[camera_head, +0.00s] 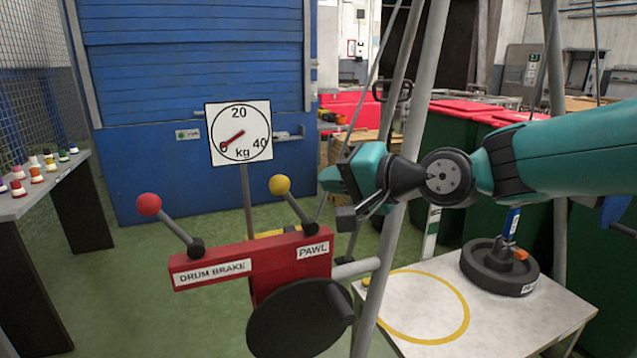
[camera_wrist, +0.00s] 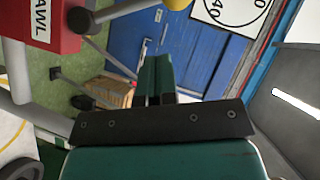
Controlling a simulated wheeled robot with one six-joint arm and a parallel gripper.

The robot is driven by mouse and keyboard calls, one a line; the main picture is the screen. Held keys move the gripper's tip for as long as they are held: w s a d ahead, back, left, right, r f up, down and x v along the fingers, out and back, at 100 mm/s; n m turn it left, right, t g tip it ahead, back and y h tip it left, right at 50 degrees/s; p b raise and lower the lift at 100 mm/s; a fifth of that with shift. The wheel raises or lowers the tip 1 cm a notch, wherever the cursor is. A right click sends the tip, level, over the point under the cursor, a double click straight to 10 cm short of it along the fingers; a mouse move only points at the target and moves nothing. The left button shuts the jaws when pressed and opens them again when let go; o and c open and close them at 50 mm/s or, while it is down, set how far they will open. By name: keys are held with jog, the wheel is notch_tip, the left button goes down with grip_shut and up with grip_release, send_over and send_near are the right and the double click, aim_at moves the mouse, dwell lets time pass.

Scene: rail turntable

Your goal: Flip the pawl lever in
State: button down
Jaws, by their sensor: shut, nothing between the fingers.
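The pawl lever is a grey rod with a yellow knob (camera_head: 279,185); it leans up and to the left from its dark pivot at the right end of the red box (camera_head: 235,262), above the "PAWL" label (camera_head: 313,249). In the wrist view the yellow knob (camera_wrist: 178,4) is cut by the top edge, and its rod runs left to the red box. My gripper (camera_head: 338,198) is shut and empty, to the right of the pawl lever and apart from it in the head view. It also shows in the wrist view (camera_wrist: 154,75).
A red-knobbed drum brake lever (camera_head: 149,204) leans left on the same box. A dark drum (camera_head: 292,322) sits below. A dial (camera_head: 239,132) stands behind. Grey poles (camera_head: 425,95) rise close to my arm. A pale platform (camera_head: 545,322) at right bears a dark weight (camera_head: 490,270).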

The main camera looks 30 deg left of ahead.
jog(key=v, duration=0.9)
jog(key=shift+s+b, duration=0.3)
jog(key=shift+r, duration=0.1)
